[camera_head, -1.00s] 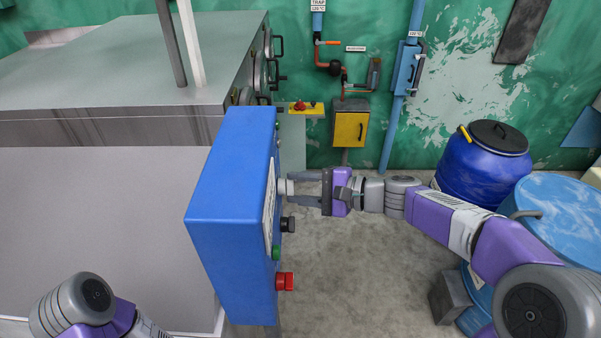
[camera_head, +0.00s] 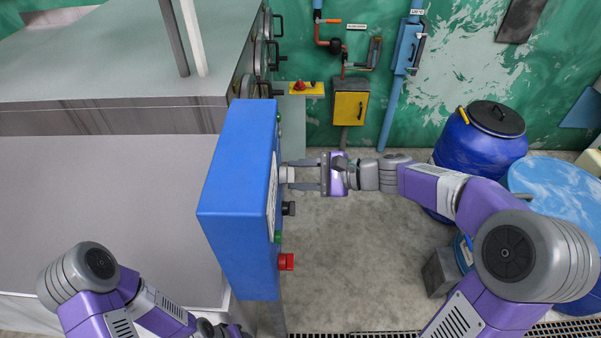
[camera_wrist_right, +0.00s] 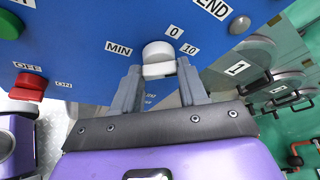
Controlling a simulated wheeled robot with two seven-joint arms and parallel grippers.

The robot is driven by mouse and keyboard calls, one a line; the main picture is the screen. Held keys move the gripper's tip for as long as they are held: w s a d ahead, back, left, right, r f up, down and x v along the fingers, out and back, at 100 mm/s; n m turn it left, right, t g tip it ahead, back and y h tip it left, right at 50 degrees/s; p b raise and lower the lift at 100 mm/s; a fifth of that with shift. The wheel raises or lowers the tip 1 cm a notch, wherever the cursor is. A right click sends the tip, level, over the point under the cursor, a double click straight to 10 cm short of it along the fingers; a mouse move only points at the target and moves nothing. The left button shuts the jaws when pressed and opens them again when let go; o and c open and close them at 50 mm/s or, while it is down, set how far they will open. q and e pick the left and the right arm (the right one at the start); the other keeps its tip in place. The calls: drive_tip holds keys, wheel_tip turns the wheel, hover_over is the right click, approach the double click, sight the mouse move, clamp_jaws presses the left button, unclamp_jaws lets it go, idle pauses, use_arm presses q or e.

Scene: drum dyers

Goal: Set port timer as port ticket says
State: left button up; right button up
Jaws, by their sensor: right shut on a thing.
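The blue control box (camera_head: 238,190) stands left of centre in the head view, its control face turned to the right. A pale timer knob (camera_head: 287,174) sticks out of that face. In the right wrist view the white knob (camera_wrist_right: 158,58) has the labels MIN, 0 and 10 around it. My right gripper (camera_head: 300,174) is shut on this knob, with its two grey fingers (camera_wrist_right: 160,88) on either side. A port ticket cannot be made out. My left arm (camera_head: 110,290) shows at the lower left; its gripper is not clearly visible.
The wrist view shows a red switch (camera_wrist_right: 28,86) marked OFF and ON. Blue drums (camera_head: 480,145) stand at the right. Bare floor (camera_head: 350,250) lies between.

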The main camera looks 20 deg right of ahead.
drive_tip(key=o, duration=1.1)
drive_tip(key=shift+c, duration=0.2)
drive_tip(key=v, duration=0.7)
drive_tip(key=shift+s+d, duration=0.15)
drive_tip(key=shift+d, duration=0.1)
drive_tip(key=shift+r, duration=0.1)
drive_tip(key=s+a+f+n+g+h+b, duration=0.2)
drive_tip(key=f+g+h, duration=0.1)
drive_tip(key=f, duration=1.3)
drive_tip(key=s+a+f+n+g+h+b, duration=0.1)
drive_tip(key=s+f+g+h+b, duration=0.15)
drive_tip(key=f, duration=1.35)
drive_tip(key=s+a+f+n+h+b, duration=0.1)
drive_tip(key=s+a+f+n, duration=0.1)
drive_tip(key=f, duration=0.5)
drive_tip(key=s+a+f+n+g+h+b, duration=0.1)
drive_tip(key=s+a+f+n+b, duration=0.1)
drive_tip(key=s+f, duration=0.4)
drive_tip(key=s+a+f+n+h+b, duration=0.1)
drive_tip(key=s+a+f+n, duration=0.2)
drive_tip(key=f+n, duration=0.3)
wheel_tip(320, 180, down, 3)
drive_tip(key=shift+s+a+b, duration=0.2)
drive_tip(key=shift+s+b, duration=0.2)
drive_tip(key=shift+s, duration=0.35)
